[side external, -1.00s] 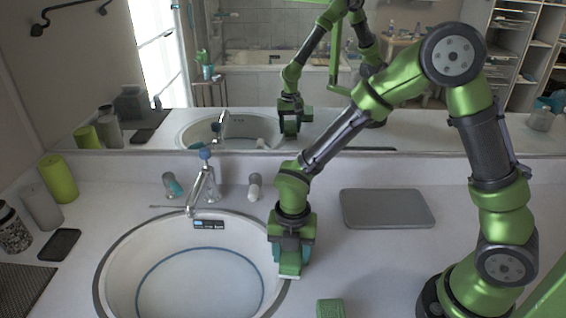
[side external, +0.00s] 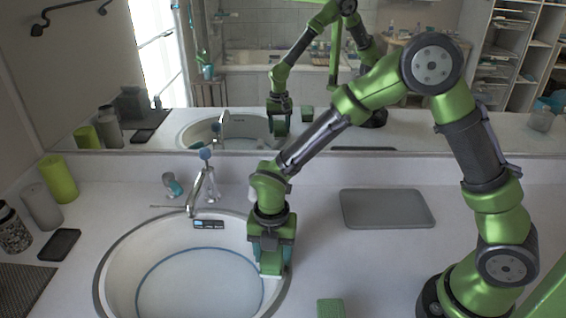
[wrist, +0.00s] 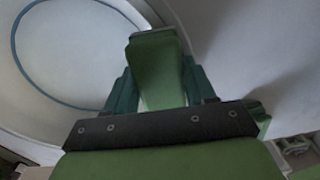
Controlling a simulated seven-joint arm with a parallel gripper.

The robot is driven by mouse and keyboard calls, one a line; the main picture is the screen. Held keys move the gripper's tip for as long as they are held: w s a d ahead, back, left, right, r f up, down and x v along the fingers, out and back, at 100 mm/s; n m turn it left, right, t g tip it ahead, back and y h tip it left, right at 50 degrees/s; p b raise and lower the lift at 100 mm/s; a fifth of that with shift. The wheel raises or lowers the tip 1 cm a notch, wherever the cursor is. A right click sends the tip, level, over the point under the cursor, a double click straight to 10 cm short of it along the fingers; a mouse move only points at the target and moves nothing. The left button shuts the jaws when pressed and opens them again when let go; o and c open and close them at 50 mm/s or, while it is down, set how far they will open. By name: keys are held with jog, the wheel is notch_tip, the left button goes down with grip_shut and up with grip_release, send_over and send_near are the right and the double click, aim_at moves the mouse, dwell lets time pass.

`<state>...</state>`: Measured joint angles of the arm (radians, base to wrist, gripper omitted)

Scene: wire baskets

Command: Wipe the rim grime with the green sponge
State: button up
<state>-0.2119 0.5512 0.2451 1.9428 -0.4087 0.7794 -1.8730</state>
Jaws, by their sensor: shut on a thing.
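My gripper (side external: 270,250), with teal fingers, is shut on a green sponge (side external: 271,268) at the right rim of the sink (side external: 105,270). In the wrist view the sponge (wrist: 155,62) stands out between the two teal fingers of my gripper (wrist: 155,90). The basin with its blue ring (wrist: 30,65) lies to the left there, and pale counter to the right. I cannot tell whether the sponge touches the rim. I make out no clear grime; the rim under the sponge and gripper is hidden.
A chrome faucet (side external: 205,185) stands behind the sink. A grey tray (side external: 388,208) lies on the counter to the right, and another green block (side external: 330,308) at the front edge. A green cylinder (side external: 59,179) and dark phone-like slab (side external: 60,244) are at left.

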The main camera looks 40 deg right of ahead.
aim_at(300, 265)
jog(key=shift+s+d, duration=2.1)
jog(key=shift+s, duration=0.05)
notch_tip(300, 265, up, 7)
